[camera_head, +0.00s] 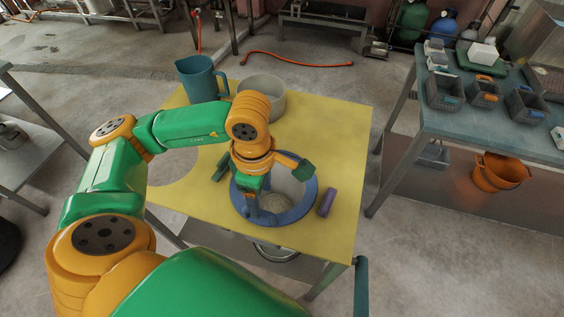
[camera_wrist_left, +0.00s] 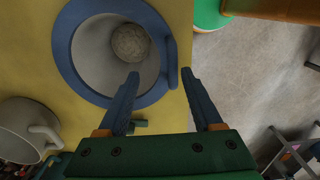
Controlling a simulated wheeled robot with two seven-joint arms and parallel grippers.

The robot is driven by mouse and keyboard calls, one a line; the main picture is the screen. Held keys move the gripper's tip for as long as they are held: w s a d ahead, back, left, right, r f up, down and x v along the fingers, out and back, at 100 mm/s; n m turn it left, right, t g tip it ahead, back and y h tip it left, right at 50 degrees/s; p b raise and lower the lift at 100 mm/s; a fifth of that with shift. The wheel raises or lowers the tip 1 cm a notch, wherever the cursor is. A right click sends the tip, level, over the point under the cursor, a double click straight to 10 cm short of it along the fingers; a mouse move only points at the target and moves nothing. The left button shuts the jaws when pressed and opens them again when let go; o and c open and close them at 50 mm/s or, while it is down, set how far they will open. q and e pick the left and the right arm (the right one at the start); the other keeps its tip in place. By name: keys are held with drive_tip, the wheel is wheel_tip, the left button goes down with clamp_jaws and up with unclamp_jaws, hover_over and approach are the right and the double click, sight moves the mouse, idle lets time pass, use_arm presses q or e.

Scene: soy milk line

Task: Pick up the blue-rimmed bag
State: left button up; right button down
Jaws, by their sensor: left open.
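The blue-rimmed bag (camera_head: 312,193) sits in the yellow table's front part. Its round blue rim surrounds a pale inside with a rough greyish lump in it. In the left wrist view the bag (camera_wrist_left: 68,62) lies ahead of my fingers, with a blue tab on the rim's right side. My left gripper (camera_head: 258,205) is over the near left part of the rim, pointing down. In the wrist view the left gripper (camera_wrist_left: 160,74) is open, its fingertips on either side of the rim's right edge with the tab between them. Contact cannot be told. My right gripper is not in view.
A blue jug (camera_head: 203,82) and a grey pot (camera_head: 264,90) stand at the table's back left. A purple block (camera_head: 327,202) lies right of the bag. The yellow table (camera_head: 345,130) is clear at back right. A side table (camera_head: 465,122) holds grey bins.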

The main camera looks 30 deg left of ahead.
use_arm(q)
drive_tip(key=f, duration=0.1)
drive_tip(key=s+f, duration=0.1)
drive_tip(key=f, duration=0.1)
drive_tip(key=f+p, duration=0.1)
drive_tip(key=f, duration=0.1)
drive_tip(key=shift+s+a+f, duration=0.15)
drive_tip(key=shift+s+f, duration=0.05)
drive_tip(key=shift+s, duration=0.2)
drive_tip(key=shift+w+f, duration=0.25)
drive_tip(key=shift+w, duration=0.05)
drive_tip(key=shift+s+r, duration=0.1)
drive_tip(key=shift+s, duration=0.05)
clamp_jaws()
idle(0.4)
